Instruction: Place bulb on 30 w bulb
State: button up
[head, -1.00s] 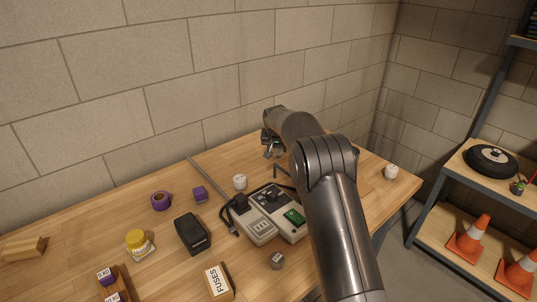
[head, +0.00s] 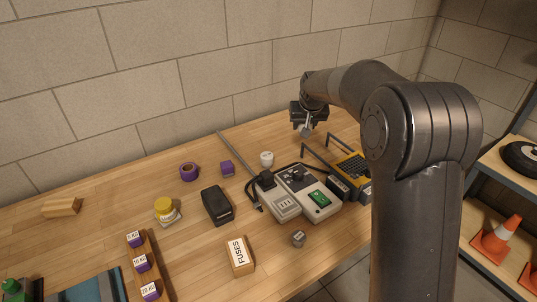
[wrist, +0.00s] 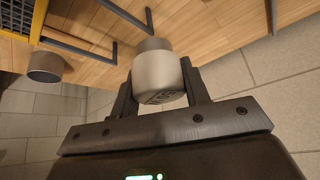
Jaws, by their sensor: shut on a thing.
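My gripper (head: 306,125) is shut on a small grey bulb-like piece (head: 306,132), held above the far side of the table. In the wrist view this held piece (wrist: 158,75) is a light grey cylinder with a narrower darker end and small print that I cannot read. My gripper's fingers (wrist: 160,92) flank it. A white round-topped piece (head: 267,158) stands on the table behind the grey device. A small grey cube-like piece (head: 298,239) with a mark lies in front of the device. I cannot read a 30 W label on any of them.
A grey device with a green switch (head: 319,198), a black box (head: 217,205) and a fuses box (head: 240,256) are on the table. Dark hooks (head: 316,158) rise beside a yellow-black unit (head: 353,166). A grey cylinder (wrist: 45,67) shows in the wrist view.

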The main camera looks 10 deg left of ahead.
jog(key=shift+s+a, duration=0.7)
jog(key=shift+a, duration=0.05)
send_over(267, 153)
notch_tip(267, 153, down, 7)
jog(key=shift+s+r, duration=0.1)
jog(key=shift+r, duration=0.1)
jog(key=shift+f, duration=1.95)
jog(key=shift+f, duration=0.15)
jog(key=o, duration=1)
